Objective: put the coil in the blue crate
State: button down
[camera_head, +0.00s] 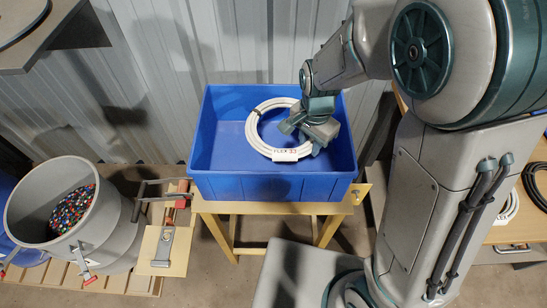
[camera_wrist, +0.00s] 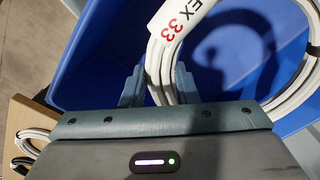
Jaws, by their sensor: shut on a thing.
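The white coil (camera_head: 254,133) is a ring of cable with a white tag reading "FLEX 33". It is inside the outline of the blue crate (camera_head: 272,187) in the head view; I cannot tell whether it touches the crate floor. My gripper (camera_head: 306,132) is shut on the coil's right side. In the wrist view the coil (camera_wrist: 207,20) passes between the two fingers of my gripper (camera_wrist: 158,88), and the blue crate (camera_wrist: 100,60) lies beyond it.
The crate stands on a wooden stand (camera_head: 240,225) against a corrugated metal wall (camera_head: 240,40). A grey drum (camera_head: 110,225) of coloured granules is at left. Other cable coils lie on a wooden table (camera_head: 502,234) at right.

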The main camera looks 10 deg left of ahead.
aim_at(305, 169)
notch_tip(305, 169, down, 3)
jog(key=shift+w+r+b, duration=0.15)
jog(key=shift+r+b, duration=0.05)
jog(key=shift+b, duration=0.35)
jog(key=shift+f, duration=5.15)
jog(key=shift+f, duration=0.15)
jog(key=c, duration=1.1)
grip_release()
